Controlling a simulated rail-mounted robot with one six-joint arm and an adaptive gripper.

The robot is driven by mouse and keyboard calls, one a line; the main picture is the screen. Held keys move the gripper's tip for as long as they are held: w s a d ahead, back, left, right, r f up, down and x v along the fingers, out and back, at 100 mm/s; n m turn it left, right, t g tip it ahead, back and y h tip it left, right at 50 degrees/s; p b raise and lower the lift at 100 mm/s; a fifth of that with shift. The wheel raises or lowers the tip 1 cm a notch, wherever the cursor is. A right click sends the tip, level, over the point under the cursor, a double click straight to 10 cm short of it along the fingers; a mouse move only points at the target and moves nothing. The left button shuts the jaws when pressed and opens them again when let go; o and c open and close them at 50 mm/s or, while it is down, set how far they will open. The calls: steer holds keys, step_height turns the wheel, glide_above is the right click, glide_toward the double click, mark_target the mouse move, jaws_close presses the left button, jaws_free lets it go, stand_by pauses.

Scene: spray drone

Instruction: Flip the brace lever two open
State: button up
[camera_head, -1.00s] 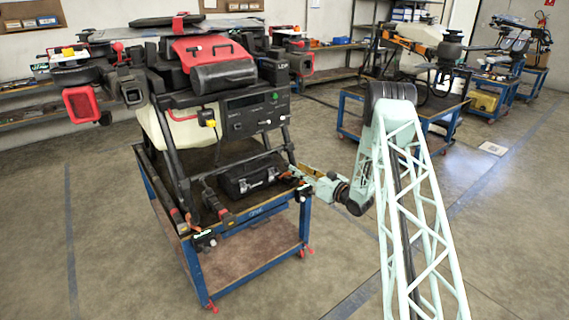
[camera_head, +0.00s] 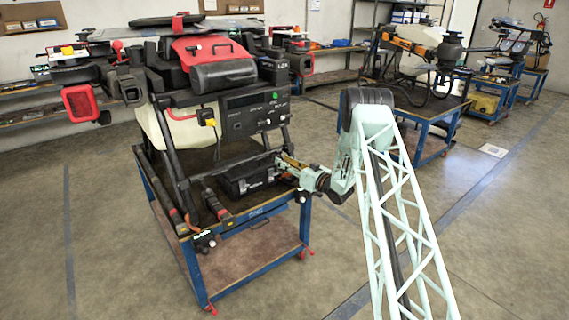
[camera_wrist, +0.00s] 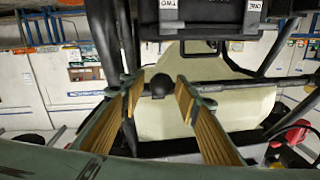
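The spray drone (camera_head: 205,75) stands on a blue-framed cart. My gripper (camera_head: 284,163) is beside the drone's right front leg, near the black case. In the wrist view my gripper (camera_wrist: 158,88) is open, its two yellow-brown padded fingers apart. A round black knob (camera_wrist: 160,86) shows between the fingertips, seemingly on a dark bar; I cannot tell whether it is the lever's end. Upside-down labels reading TWO (camera_wrist: 168,10) and ONE (camera_wrist: 253,10) are on a dark box at the top of the wrist view. No brace lever can be clearly told apart in the head view.
The cart (camera_head: 250,212) holds the black case (camera_head: 245,178) under the drone. The cream tank (camera_wrist: 215,105) and black frame tubes (camera_wrist: 104,40) lie close around my fingers. Another cart (camera_head: 420,115) with a drone stands behind at right. Open floor lies in front.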

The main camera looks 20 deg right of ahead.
steer(key=shift+c, duration=0.5)
jaws_close()
